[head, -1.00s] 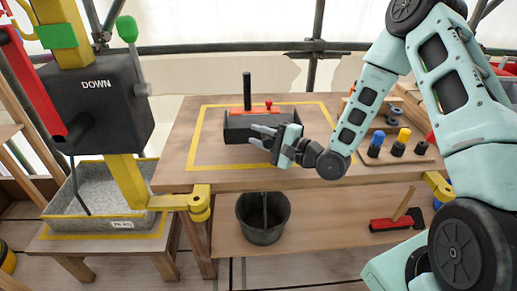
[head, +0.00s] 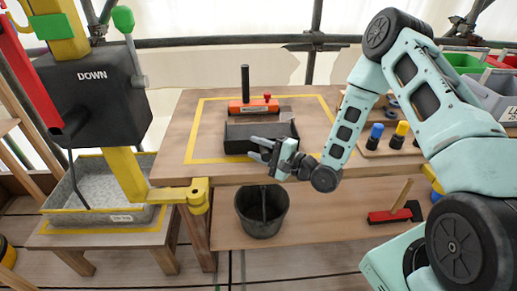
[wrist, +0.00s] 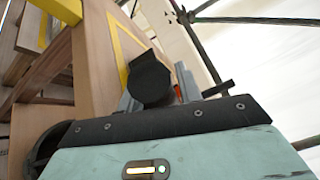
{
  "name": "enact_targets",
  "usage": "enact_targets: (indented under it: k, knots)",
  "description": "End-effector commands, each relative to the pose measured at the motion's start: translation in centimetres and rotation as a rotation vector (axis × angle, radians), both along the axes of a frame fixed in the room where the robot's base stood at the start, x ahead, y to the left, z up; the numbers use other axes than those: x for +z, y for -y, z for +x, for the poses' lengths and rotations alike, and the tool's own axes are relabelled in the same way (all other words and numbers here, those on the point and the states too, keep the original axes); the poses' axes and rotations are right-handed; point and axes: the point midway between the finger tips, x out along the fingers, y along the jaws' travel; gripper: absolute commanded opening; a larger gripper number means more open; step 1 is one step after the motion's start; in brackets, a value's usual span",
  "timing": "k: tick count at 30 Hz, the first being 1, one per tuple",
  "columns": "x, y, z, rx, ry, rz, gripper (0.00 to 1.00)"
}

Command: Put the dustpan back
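The dustpan (head: 240,138) is a black, box-like pan over the front part of the yellow-outlined square on the workbench. My gripper (head: 257,149) is at its near side, with grey fingers apart around its near part. In the wrist view a black rounded piece (wrist: 151,80), which looks like part of the dustpan, sits between the two grey fingers (wrist: 155,92). The grip itself is partly hidden. I cannot tell whether the pan touches the bench top.
A peg board with blue, yellow and black knobs (head: 402,129) is to the right. A bucket (head: 262,211) and a red brush (head: 391,215) are on the lower shelf. The bench's left front is clear.

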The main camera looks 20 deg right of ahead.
Motion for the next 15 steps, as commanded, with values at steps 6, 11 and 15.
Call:
enact_targets:
  k: [6,11,15]
  knots:
    - [0.1,0.0,0.0,0.000,0.000,0.000,0.47]
    - [0.4,0.0,0.0,0.000,0.001,-0.001,0.47]
    - [0.1,1.0,-1.1,-0.004,-0.004,-0.001,0.47]
